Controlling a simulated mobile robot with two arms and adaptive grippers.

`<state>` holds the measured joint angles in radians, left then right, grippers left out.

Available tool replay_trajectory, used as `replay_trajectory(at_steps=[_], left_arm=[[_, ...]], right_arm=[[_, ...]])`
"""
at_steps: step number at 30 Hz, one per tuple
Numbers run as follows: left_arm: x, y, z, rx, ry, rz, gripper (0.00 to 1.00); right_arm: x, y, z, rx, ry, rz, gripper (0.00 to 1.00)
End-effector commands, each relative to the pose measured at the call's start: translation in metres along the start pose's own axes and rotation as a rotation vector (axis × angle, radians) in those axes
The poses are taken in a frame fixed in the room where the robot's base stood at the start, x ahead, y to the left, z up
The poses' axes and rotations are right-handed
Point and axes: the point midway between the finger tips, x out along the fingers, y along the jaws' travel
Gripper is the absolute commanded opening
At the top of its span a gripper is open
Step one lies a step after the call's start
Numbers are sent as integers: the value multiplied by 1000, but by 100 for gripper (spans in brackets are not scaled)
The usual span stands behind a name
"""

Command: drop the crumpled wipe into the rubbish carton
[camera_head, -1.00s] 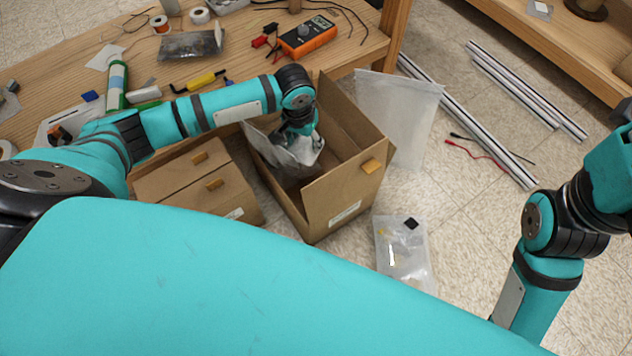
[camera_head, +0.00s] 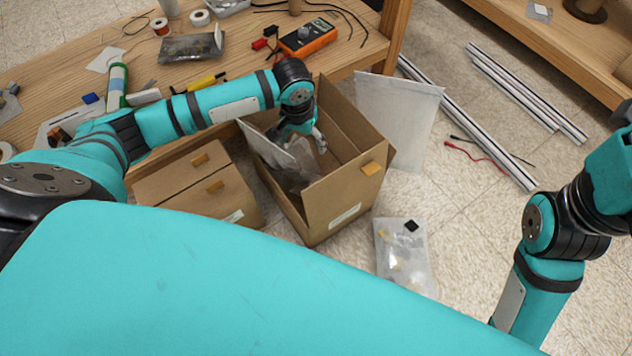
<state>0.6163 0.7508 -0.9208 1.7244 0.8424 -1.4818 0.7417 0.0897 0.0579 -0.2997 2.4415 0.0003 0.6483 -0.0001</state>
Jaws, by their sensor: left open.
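The rubbish carton (camera_head: 345,200) is an open brown cardboard box on the floor beside the workbench. My left arm reaches over the bench, and my left gripper (camera_head: 312,141) points down inside the carton's mouth. It is open, and its fingers are partly hidden by the arm and a raised flap. Pale, crumpled, partly see-through material (camera_head: 300,172) lies in the carton below the gripper. I cannot tell whether the crumpled wipe is part of it. My right arm shows at the right edge, but its gripper is out of view.
A closed carton (camera_head: 185,190) stands left of the open one. The workbench (camera_head: 230,75) holds tools and a multimeter (camera_head: 308,37). Metal profiles (camera_head: 520,95) lie on the floor.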

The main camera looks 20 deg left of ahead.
Motion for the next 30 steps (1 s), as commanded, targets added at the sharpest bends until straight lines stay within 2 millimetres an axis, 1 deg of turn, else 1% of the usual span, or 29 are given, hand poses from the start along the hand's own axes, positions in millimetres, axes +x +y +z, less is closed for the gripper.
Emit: replay_trajectory(at_steps=[1, 6, 9, 13, 18, 30], left_arm=[[-11, -1, -1, 1, 6, 0, 80], [-49, 0, -2, 0, 7, 0, 80], [-68, -1, -1, 1, 6, -1, 80], [-86, 0, -1, -1, 4, 0, 80], [-97, 0, 0, 0, 2, 0, 80], [-98, 0, 0, -1, 2, -1, 80]], right_arm=[[0, 0, 0, 0, 1, 0, 40], [0, 0, 0, 0, 1, 0, 40], [0, 0, 0, 0, 1, 0, 40], [0, 0, 0, 0, 1, -1, 40], [0, 0, 0, 0, 1, -1, 40], [0, 0, 0, 0, 2, -1, 40]])
